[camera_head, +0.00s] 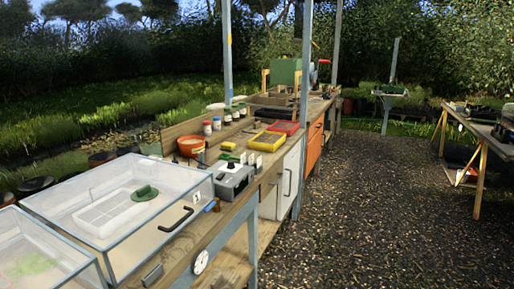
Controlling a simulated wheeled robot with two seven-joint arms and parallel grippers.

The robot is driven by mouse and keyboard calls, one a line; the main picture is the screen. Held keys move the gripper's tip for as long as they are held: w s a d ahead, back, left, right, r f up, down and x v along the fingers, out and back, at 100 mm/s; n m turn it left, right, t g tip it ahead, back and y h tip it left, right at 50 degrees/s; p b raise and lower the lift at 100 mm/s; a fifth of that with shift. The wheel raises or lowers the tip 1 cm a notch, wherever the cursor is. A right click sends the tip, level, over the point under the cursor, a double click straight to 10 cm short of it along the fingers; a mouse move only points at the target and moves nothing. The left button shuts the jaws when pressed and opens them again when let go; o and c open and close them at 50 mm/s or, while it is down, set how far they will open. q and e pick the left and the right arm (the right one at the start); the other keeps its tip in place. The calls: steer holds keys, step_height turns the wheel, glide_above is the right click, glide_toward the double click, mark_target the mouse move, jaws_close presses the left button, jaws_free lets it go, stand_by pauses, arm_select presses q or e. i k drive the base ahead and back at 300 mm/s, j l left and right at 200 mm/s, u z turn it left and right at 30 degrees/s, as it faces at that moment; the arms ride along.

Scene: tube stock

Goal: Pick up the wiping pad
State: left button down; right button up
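I cannot tell for sure which thing is the wiping pad. A small green and yellow block (228,146) lies on the wooden bench, behind a grey box with black knobs (233,182). More small yellow-green pieces lie close to that box, too small to make out. A dark green rounded item (144,193) sits on a white rack (112,212) inside a clear lidded case (75,212) at the front left. Neither of my grippers is in view.
A second clear case (38,262) stands at the lower left. An orange pot (191,146), several jars, a yellow tray (267,141) and a red tray (284,127) stand along the bench (225,218). Metal posts rise beside it. The gravel floor (365,215) to the right is clear.

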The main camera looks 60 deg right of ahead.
mark_target(229, 147)
steer(key=z, duration=1.6)
